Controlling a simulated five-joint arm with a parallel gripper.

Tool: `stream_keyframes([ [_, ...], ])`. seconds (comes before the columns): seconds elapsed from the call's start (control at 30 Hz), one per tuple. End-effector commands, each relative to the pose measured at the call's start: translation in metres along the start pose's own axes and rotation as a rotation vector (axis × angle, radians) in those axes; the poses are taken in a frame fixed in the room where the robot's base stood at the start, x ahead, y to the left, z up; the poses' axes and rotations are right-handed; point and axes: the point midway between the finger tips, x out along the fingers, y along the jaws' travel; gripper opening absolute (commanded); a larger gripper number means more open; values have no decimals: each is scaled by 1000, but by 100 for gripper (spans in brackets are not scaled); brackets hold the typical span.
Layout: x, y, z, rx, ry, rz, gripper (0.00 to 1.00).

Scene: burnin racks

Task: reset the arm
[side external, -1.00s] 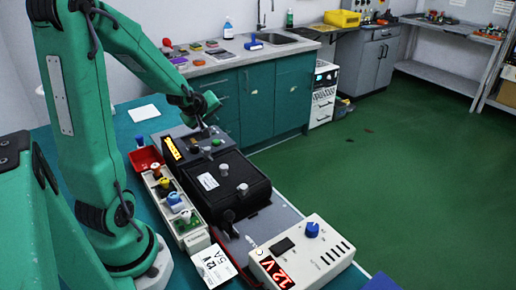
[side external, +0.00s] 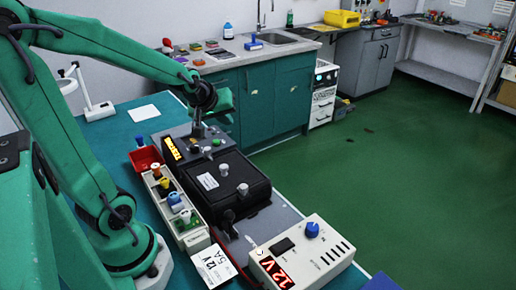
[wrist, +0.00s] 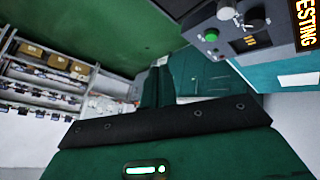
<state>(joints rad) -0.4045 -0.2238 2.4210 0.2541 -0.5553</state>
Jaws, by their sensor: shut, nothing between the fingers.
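My gripper (side external: 226,99) is at the end of my green arm, in the air above the far end of the dark test unit (side external: 212,147). It is shut and empty, with no object in it. Its fingertips are small in the side view. A grey upright lever or post (side external: 198,128) stands on the unit just below my wrist. In the wrist view, a green panel with a black edge and a lit green lamp fills the lower part. The unit (wrist: 228,38) shows there at upper right, with a green button, knobs and an amber TESTING display.
A black lidded box (side external: 224,187) stands on the unit's near side. A tray of coloured parts (side external: 162,203), a red bin (side external: 144,160), a printed card (side external: 211,266) and a power supply (side external: 301,254) reading 12 V stand nearby. A magnifier lamp (side external: 97,108) stands behind my arm.

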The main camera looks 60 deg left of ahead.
Motion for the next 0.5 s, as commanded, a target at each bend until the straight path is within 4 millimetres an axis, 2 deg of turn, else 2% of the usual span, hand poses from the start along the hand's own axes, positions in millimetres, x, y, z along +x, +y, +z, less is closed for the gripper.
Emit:
stream_keyframes([
  [0.1, -27, 17, 21, 148, -45, 28, 0],
  [0.23, -54, 28, 45, 311, -96, 54, 0],
  [0.5, -110, 34, 95, 645, -192, 118, 0],
])
